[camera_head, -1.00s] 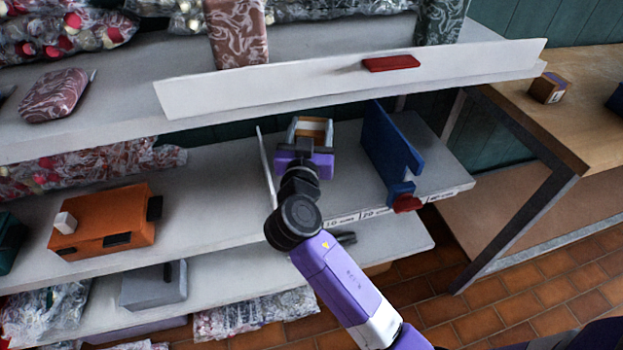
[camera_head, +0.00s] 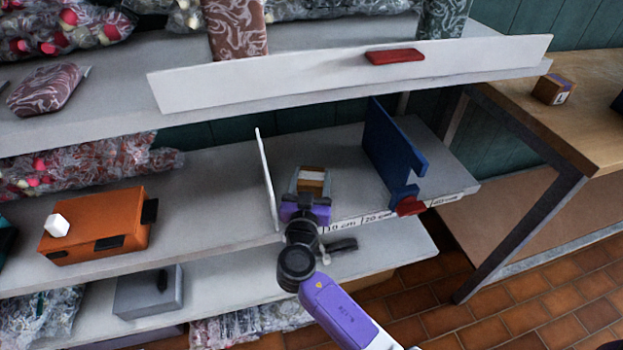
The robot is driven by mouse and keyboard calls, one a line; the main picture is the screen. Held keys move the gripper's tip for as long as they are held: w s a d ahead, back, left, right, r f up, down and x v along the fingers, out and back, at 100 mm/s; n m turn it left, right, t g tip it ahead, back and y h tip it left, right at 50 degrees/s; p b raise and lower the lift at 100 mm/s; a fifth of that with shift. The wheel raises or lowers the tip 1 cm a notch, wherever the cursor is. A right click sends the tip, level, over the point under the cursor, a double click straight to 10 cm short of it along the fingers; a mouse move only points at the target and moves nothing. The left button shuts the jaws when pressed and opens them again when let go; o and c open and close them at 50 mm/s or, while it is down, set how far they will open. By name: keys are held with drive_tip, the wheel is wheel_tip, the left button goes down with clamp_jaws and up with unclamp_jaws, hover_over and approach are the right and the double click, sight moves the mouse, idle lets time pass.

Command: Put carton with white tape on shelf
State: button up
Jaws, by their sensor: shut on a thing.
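A small brown carton with a white tape band (camera_head: 312,181) is between the fingers of my gripper (camera_head: 311,178), which is shut on it. The carton is over the middle shelf board (camera_head: 225,215), between a thin white upright divider (camera_head: 265,180) on its left and a blue upright panel (camera_head: 390,150) on its right. I cannot tell whether its underside touches the board. My purple gripper body hides the carton's near side.
A white board (camera_head: 340,75) bearing a red block (camera_head: 395,57) runs along the upper shelf's front. An orange box (camera_head: 95,228) stands left on the middle shelf. Another small carton (camera_head: 552,88) sits on the wooden table (camera_head: 520,110) at right.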

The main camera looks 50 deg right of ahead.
drive_tip(key=shift+f, duration=0.1)
drive_tip(key=o, duration=1.4)
drive_tip(key=shift+c, duration=0.2)
drive_tip(key=shift+r, duration=0.2)
drive_tip(key=v, duration=1.2)
drive_tip(key=shift+b, duration=0.3)
drive_tip(key=shift+f, duration=0.15)
